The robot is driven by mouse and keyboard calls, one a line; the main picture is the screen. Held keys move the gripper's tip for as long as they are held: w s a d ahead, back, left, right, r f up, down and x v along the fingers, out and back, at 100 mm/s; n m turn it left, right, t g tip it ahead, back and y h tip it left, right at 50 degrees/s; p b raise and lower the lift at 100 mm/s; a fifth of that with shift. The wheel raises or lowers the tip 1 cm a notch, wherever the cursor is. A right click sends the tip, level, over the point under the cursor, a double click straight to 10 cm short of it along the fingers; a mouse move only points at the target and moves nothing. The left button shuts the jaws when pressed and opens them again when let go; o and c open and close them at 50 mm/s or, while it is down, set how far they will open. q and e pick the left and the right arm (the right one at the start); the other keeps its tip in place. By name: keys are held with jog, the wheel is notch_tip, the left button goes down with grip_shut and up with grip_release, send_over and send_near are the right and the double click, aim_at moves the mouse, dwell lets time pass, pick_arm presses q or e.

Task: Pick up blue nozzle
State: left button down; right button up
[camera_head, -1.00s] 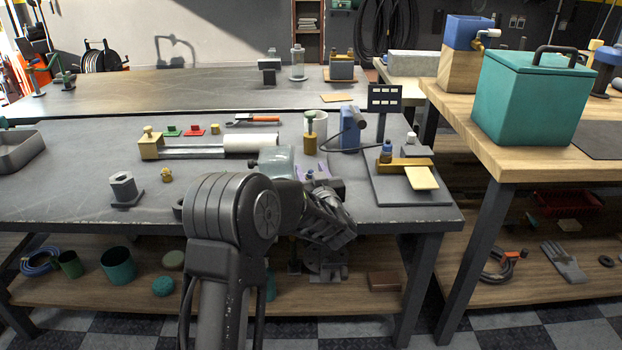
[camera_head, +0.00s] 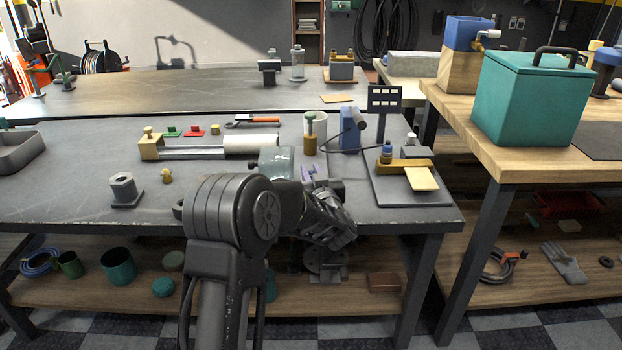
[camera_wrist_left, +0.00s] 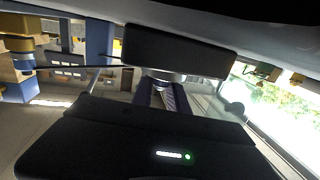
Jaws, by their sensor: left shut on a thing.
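My left gripper (camera_head: 328,187) is at the front of the near workbench, beside the purple holder (camera_head: 308,172). It is shut on the blue nozzle, which the gripper hides in the head view. In the left wrist view only a small pale round part of the nozzle (camera_wrist_left: 165,75) shows between the dark fingers, with a dark blue-purple part behind it. I cannot tell whether the nozzle is clear of the holder. Another blue-topped piece (camera_head: 386,148) stands on a yellow block at the right. My right gripper is not in view.
A grey plate (camera_head: 392,190) with the yellow block is to the right.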

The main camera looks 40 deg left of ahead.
pick_arm(q)
jog(key=shift+r, duration=0.1)
dwell(0.3)
notch_tip(320, 180, up, 10)
jog(key=p, duration=0.3)
